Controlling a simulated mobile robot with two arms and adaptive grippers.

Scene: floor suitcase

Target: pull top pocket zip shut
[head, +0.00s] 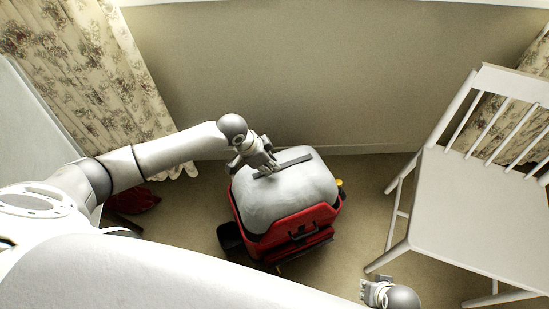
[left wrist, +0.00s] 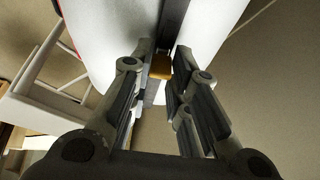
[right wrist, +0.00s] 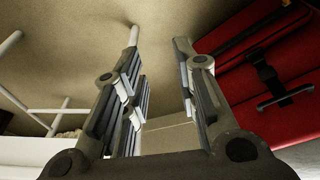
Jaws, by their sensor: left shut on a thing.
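A red suitcase (head: 322,214) stands on the floor with a bulging pale grey top pocket (head: 290,190). A dark zip strip (head: 296,161) runs across the top of the pocket. My left gripper (head: 268,168) is at the left end of that strip. In the left wrist view its fingertips are closed around a small orange-brown zip pull (left wrist: 160,66), with the dark zip strip (left wrist: 173,20) running away beyond it over the pale pocket (left wrist: 112,40). My right gripper (head: 370,290) is open and empty, low at the right; the red suitcase (right wrist: 285,75) shows beside it in the right wrist view.
A white chair (head: 480,210) stands at the right. A patterned curtain (head: 90,70) hangs at the left, with a red item (head: 135,200) on the floor below it. The wall (head: 300,75) is close behind the suitcase. Carpet is free between suitcase and chair.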

